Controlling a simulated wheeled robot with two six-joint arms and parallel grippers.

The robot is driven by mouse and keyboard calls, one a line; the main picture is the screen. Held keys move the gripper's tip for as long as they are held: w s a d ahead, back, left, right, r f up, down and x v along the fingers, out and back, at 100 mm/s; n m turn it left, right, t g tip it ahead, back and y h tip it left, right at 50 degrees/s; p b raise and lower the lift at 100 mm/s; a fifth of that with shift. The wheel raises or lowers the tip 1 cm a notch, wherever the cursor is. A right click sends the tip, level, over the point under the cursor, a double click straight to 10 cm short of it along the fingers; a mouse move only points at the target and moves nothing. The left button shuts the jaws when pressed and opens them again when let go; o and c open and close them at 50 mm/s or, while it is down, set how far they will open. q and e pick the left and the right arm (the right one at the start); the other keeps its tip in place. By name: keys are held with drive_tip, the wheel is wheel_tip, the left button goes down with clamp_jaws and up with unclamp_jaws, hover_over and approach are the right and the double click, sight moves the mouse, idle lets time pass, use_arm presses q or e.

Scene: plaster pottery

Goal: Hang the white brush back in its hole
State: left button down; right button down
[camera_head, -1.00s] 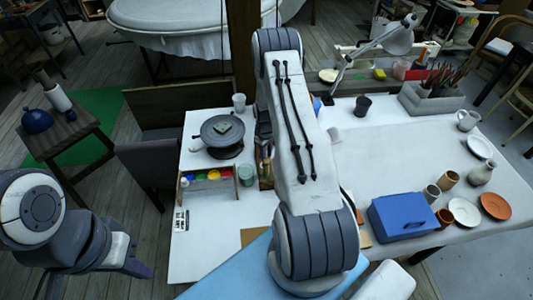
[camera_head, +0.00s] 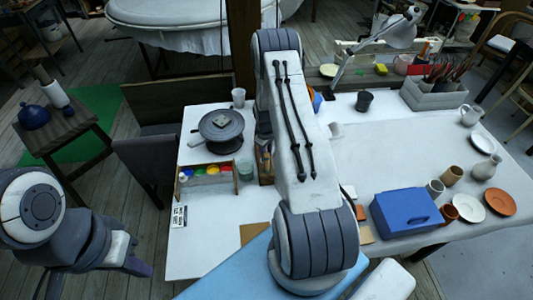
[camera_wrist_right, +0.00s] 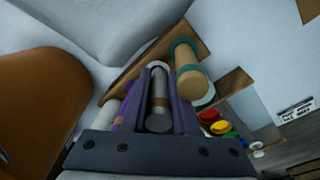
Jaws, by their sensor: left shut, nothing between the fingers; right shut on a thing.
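I cannot tell how deep the brush sits in that ring. Beside it a tan wooden handle (camera_wrist_right: 192,82) stands in a teal ring. In the head view my own right arm hides the right gripper and most of the rack (camera_head: 265,176). My left gripper (camera_head: 146,269) is shut and empty at lower left, off the table.
Paint pots (camera_head: 212,171) in a small wooden box and a turntable (camera_head: 221,127) stand left of the rack. A blue box (camera_head: 405,212) and several pots and plates stand at the right. The table's left front is largely clear.

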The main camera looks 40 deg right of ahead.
drive_tip(key=shift+f, duration=0.25)
idle(0.3)
drive_tip(key=c, duration=0.6)
unclamp_jaws()
wheel_tip(320, 180, up, 10)
drive_tip(key=b, duration=0.3)
drive_tip(key=shift+s+a+r, duration=0.2)
drive_tip(key=shift+s+a, duration=0.05)
drive_tip(key=shift+a, duration=0.05)
